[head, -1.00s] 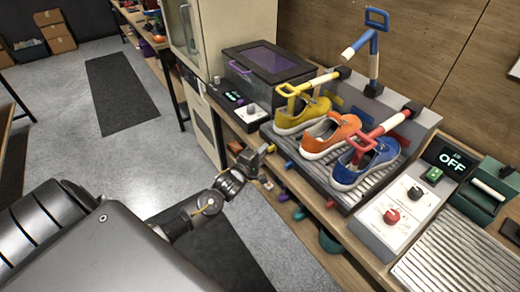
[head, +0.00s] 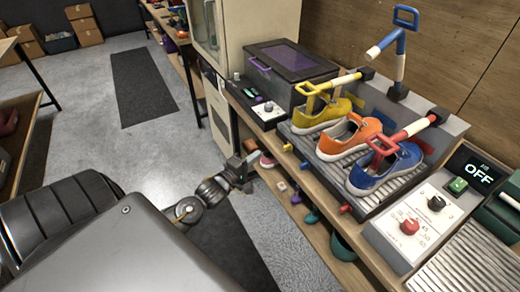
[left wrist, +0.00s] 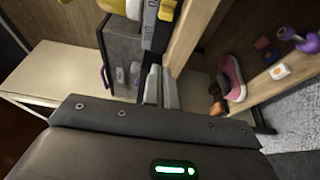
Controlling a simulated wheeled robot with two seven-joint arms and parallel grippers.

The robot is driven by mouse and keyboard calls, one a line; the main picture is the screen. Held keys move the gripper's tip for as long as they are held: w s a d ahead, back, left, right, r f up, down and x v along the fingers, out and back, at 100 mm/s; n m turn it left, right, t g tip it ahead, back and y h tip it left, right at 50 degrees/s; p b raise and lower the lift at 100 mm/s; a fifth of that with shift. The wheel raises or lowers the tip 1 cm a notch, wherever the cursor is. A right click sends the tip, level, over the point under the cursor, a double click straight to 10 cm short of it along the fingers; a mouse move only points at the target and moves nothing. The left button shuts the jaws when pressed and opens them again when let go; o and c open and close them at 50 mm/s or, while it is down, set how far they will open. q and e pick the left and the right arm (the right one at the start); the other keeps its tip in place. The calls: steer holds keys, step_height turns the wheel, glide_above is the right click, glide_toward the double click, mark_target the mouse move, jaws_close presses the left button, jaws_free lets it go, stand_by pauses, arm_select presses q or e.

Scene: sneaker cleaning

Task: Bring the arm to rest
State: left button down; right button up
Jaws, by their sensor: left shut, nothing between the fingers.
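My left gripper (head: 246,164) is at the end of my left arm, low in the middle of the head view. It is beside the front edge of the workbench, in front of the shelf below the top. In the left wrist view its two fingers (left wrist: 161,88) are shut together with nothing between them. It touches nothing that I can make out. My right gripper is in neither view.
The bench holds yellow (head: 321,115), orange (head: 349,138) and blue (head: 386,168) sneakers on a ribbed rack, with colored handles over them. A control panel (head: 408,226) and an "OFF" display (head: 479,170) stand at right. Grey floor (head: 130,150) is clear to the left.

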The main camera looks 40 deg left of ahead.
arm_select(q)
steer(key=shift+s, duration=0.15)
steer(key=s+a+f+m+g+y, duration=0.1)
steer(key=s+a+f+m+g, duration=0.1)
steer(key=f+m, duration=0.45)
steer(key=s+a+f+m+g+y, duration=0.15)
steer(key=f+m, duration=0.25)
steer(key=f, duration=0.6)
steer(key=s+f+m+g, duration=0.25)
steer(key=s+f, duration=0.25)
steer(key=f, duration=0.4)
steer(key=s+f+m+g, duration=0.25)
steer(key=s+f, duration=0.35)
steer(key=f, duration=0.3)
steer(key=s+d+f+m+g, duration=0.2)
steer(key=s+d+f+g, duration=0.1)
steer(key=s+f, duration=0.4)
steer(key=s+d+f+m+g, duration=0.25)
steer(key=s+f, duration=0.25)
steer(key=s, duration=0.3)
steer(key=s+d+f+g+h, duration=0.1)
steer(key=s+d+f, duration=0.1)
steer(key=s+d, duration=0.2)
steer(key=s+d+f+g+h, duration=0.1)
steer(key=s+d, duration=0.4)
steer(key=s, duration=0.5)
steer(key=shift+s+d+f+g, duration=0.25)
steer(key=shift+f+g, duration=0.25)
steer(key=shift+f, duration=0.3)
